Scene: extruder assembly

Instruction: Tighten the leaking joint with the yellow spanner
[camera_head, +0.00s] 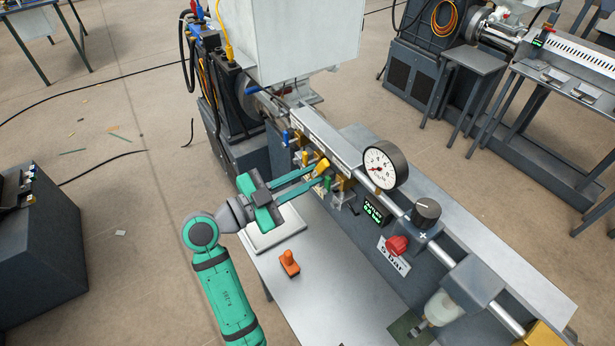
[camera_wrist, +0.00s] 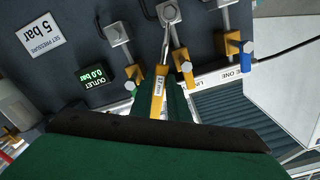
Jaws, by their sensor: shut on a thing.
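My gripper (camera_head: 322,175) is shut on the yellow spanner (camera_head: 322,167), at the row of fittings on the machine's front. In the wrist view the spanner's yellow handle (camera_wrist: 158,97) stands between my green fingers, and its silver shank points up the picture. Its head lies at the middle pipe joint (camera_wrist: 169,13); I cannot tell whether it fully encloses the nut. Another joint (camera_wrist: 116,33) is to its left. Yellow-brass fittings (camera_wrist: 182,60) sit below the joints. No leak is clearly visible. The outlet display (camera_wrist: 97,77) reads 0.0 bar.
A round gauge (camera_head: 381,167), a black knob (camera_head: 427,209) and a red knob (camera_head: 397,245) are right of my gripper. A blue handle (camera_wrist: 247,47) is near the fittings. An orange object (camera_head: 289,263) stands on the pale table (camera_head: 318,305), beside a white tray (camera_head: 262,243).

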